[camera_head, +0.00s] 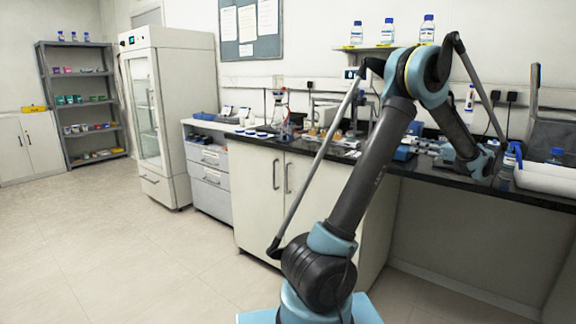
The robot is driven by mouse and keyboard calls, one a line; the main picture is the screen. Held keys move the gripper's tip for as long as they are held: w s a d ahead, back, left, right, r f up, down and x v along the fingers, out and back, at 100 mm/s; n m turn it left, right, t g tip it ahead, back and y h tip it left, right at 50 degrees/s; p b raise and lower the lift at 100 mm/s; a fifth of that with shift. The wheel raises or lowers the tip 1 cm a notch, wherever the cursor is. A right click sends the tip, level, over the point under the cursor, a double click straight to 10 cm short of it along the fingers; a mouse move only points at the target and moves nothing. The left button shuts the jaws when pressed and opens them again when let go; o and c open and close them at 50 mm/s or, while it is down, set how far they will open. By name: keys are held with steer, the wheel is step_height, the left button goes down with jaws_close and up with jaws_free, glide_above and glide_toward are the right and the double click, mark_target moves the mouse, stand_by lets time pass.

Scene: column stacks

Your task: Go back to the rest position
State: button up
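My arm, dark grey with light blue joints, rises from the lower middle, bends at the top and comes down at the right toward the black counter (412,170). My gripper (492,165) is at the low end of the arm, by the counter's back right part. It is small and mostly hidden by the wrist, so its fingers cannot be made out. I cannot tell whether it holds anything.
A white bin (545,180) and blue-capped bottles stand close right of the wrist. Lab items crowd the counter. A shelf (372,48) with several bottles is behind the raised arm. A glass-door cabinet (165,115) stands left. The floor at left is clear.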

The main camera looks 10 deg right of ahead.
steer(key=w+a+r+m+t, duration=0.1)
steer(key=w+r, duration=0.1)
steer(key=w+a+r+m+t+h, duration=0.1)
steer(key=w+r, duration=0.2)
steer(key=w+a+r+m+t, duration=0.1)
steer(key=w+r, duration=0.1)
steer(key=w, duration=0.1)
steer(key=shift+a+r+h, duration=0.2)
steer(key=shift+a+h, duration=0.2)
steer(key=w+a+r+m+t+h, duration=0.1)
steer(key=w+a+r+m+h, duration=0.3)
steer(key=a+r+m+h, duration=0.5)
steer(key=w+a+r+m+t+h, duration=0.1)
steer(key=w+a+r+m+h, duration=0.4)
steer(key=m, duration=0.8)
steer(key=s+a+f+m+g, duration=0.5)
steer(key=s+a+f+m, duration=0.35)
steer(key=f, duration=0.55)
steer(key=s+a+f+m+g, duration=0.6)
steer(key=s+a+f, duration=0.3)
steer(key=a+f, duration=0.35)
steer(key=s+a+f+m+g+y, duration=0.1)
steer(key=s+a+f+g+y, duration=0.2)
steer(key=s+a+f, duration=0.4)
steer(key=s+a+f+m+g+y, duration=0.2)
steer(key=s+a+f, duration=0.6)
steer(key=s, duration=0.5)
steer(key=shift+s+a+f+g+y, duration=0.3)
steer(key=shift+f+g+y, duration=0.2)
steer(key=shift+f+g, duration=0.35)
